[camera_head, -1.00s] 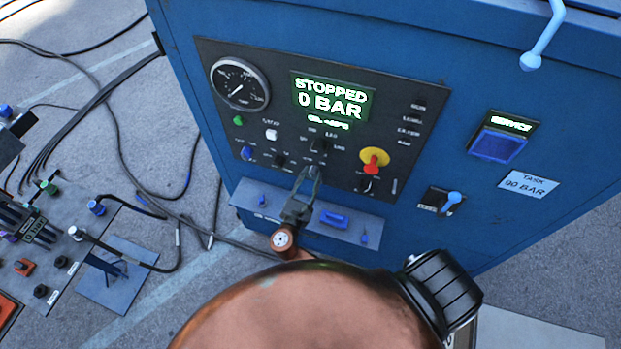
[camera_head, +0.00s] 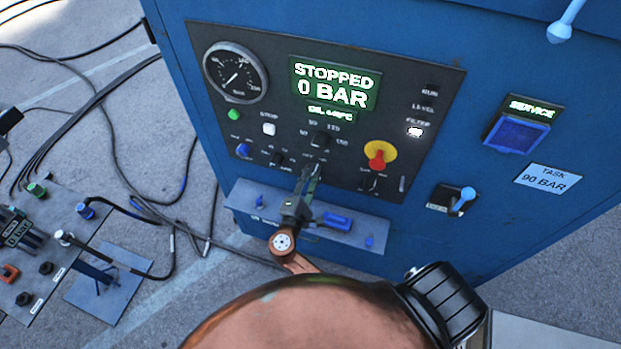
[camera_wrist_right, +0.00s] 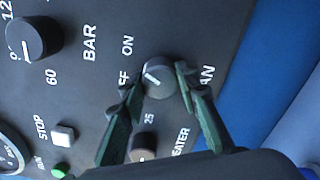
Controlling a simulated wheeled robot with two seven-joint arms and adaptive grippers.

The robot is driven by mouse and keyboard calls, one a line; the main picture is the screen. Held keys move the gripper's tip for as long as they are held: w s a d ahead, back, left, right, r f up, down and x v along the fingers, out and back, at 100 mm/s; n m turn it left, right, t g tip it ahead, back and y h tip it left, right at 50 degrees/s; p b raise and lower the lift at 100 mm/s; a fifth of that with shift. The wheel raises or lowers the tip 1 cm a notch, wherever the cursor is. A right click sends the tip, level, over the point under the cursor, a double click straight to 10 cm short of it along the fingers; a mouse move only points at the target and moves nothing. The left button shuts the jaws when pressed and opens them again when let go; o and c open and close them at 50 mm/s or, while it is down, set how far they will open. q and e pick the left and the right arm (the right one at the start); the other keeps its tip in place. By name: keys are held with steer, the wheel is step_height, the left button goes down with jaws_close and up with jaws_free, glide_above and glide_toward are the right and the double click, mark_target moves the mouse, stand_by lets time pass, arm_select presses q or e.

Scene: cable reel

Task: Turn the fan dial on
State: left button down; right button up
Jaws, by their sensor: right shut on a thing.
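The fan dial (camera_wrist_right: 157,78) is a small dark round knob with a white pointer line, beside a partly covered "FAN" label and the ON and OFF labels. In the right wrist view its line points to the upper left; I cannot tell exactly which label it is on. My right gripper (camera_wrist_right: 155,84) is shut on the dial, one fingertip on each side. In the head view my right gripper (camera_head: 311,168) reaches up to the lower middle of the dark control panel (camera_head: 385,75), and its fingers mostly hide the dial. My left gripper is not in view.
The panel's screen (camera_head: 333,84) reads STOPPED, 0 BAR. A red and yellow knob (camera_head: 379,155) is right of my gripper, and a small blue ledge (camera_head: 250,200) juts out below. Another knob (camera_wrist_right: 33,37) and a heater knob (camera_wrist_right: 143,147) are near. Cables lie on the floor at left.

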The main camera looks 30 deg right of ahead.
steer(key=shift+f+m+b, duration=0.1)
steer(key=shift+m+b, duration=0.25)
steer(key=shift+m, duration=0.15)
steer(key=o, duration=1.2)
steer(key=shift+c, duration=0.2)
steer(key=v, duration=0.7)
steer(key=shift+s+a, duration=0.2)
steer(key=shift+s, duration=0.05)
